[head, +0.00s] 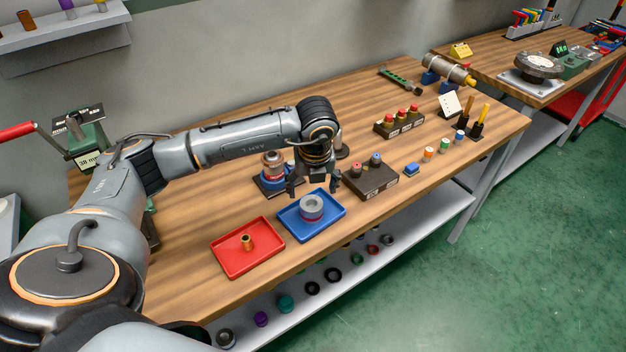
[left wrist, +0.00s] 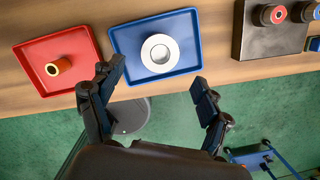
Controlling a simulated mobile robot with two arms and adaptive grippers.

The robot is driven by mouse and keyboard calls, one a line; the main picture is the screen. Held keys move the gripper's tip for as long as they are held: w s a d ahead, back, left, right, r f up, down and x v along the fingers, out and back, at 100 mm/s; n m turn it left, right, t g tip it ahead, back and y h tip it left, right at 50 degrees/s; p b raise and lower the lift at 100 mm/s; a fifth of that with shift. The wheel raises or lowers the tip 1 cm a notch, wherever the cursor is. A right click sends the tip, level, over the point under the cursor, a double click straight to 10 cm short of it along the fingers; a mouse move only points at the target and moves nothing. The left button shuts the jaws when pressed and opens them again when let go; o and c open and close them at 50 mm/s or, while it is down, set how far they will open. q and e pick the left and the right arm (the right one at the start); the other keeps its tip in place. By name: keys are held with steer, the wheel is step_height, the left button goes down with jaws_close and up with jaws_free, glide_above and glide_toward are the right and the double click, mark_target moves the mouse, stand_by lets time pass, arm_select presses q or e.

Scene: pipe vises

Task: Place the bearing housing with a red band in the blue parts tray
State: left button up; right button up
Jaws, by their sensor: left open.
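A grey ring-shaped bearing housing (head: 312,205) sits in the blue parts tray (head: 335,222), near its middle. In the left wrist view the housing (left wrist: 160,53) shows its pale round top and open bore inside the blue tray (left wrist: 188,28). My left gripper (head: 313,186) is open and empty above the back part of the blue tray. In the left wrist view its two fingers (left wrist: 156,82) are spread apart, with nothing between them. My right gripper is out of view.
A red tray (head: 222,262) with a brass bushing (head: 247,242) lies left of the blue tray. A stand with a red-and-grey part (head: 272,165) is behind. A dark block with capped pieces (head: 372,180) stands close to the right. The bench front edge is near.

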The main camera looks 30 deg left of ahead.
mark_target(313, 212)
arm_select(q)
steer(key=r, duration=0.3)
steer(key=s+r+b, duration=0.1)
steer(key=r, duration=0.1)
steer(key=shift+d+r, duration=0.25)
steer(key=shift+d, duration=0.15)
steer(key=shift+w, duration=0.1)
